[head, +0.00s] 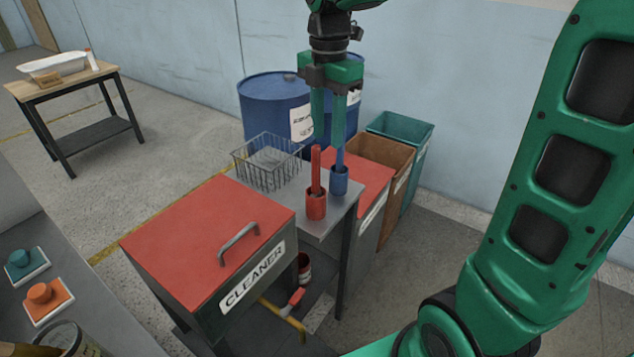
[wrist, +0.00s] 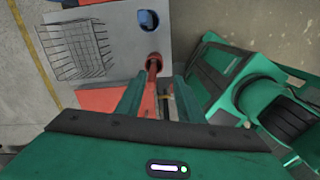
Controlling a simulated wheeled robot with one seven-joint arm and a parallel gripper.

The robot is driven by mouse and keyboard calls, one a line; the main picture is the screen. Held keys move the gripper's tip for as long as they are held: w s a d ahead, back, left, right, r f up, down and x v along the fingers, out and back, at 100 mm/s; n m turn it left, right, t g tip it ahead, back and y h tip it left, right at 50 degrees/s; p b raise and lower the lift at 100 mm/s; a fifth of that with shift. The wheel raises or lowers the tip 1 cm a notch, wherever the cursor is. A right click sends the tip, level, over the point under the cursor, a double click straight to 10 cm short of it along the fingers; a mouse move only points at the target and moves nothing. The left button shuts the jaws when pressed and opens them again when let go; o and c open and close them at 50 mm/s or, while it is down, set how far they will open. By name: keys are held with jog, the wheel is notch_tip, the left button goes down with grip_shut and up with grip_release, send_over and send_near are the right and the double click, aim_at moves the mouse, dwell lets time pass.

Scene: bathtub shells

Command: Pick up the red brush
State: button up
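The red brush (head: 316,170) stands upright in a red cup (head: 316,205) on the grey table, its handle pointing up. My gripper (head: 328,146) points down just above and behind the handle top, its two green fingers spread apart. In the wrist view the red handle (wrist: 151,90) shows between the fingers of my gripper (wrist: 158,80), nearer the left one. I see no contact; the height gap is hard to tell. A blue brush (head: 340,158) stands in a blue cup (head: 339,181) close behind and to the right.
A wire basket (head: 267,163) sits on the grey table (head: 333,218), left of the cups. A red-lidded cleaner bin (head: 205,240) stands in front, another red-lidded bin (head: 365,178) behind. A blue barrel (head: 270,100), a brown bin (head: 378,152) and a teal bin (head: 400,128) stand farther back.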

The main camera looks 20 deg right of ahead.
aim_at(316, 169)
jog(key=shift+w+a+r+n, duration=0.1)
jog(key=shift+w+a+n, duration=0.65)
jog(key=shift+a+n, duration=0.35)
notch_tip(316, 169, down, 5)
jog(key=shift+a+f, duration=0.1)
jog(key=shift+f, duration=0.05)
jog(key=f, duration=0.4)
jog(key=shift+s+f, duration=0.2)
jog(key=shift+s, duration=0.2)
jog(key=shift+f, duration=0.5)
grip_shut()
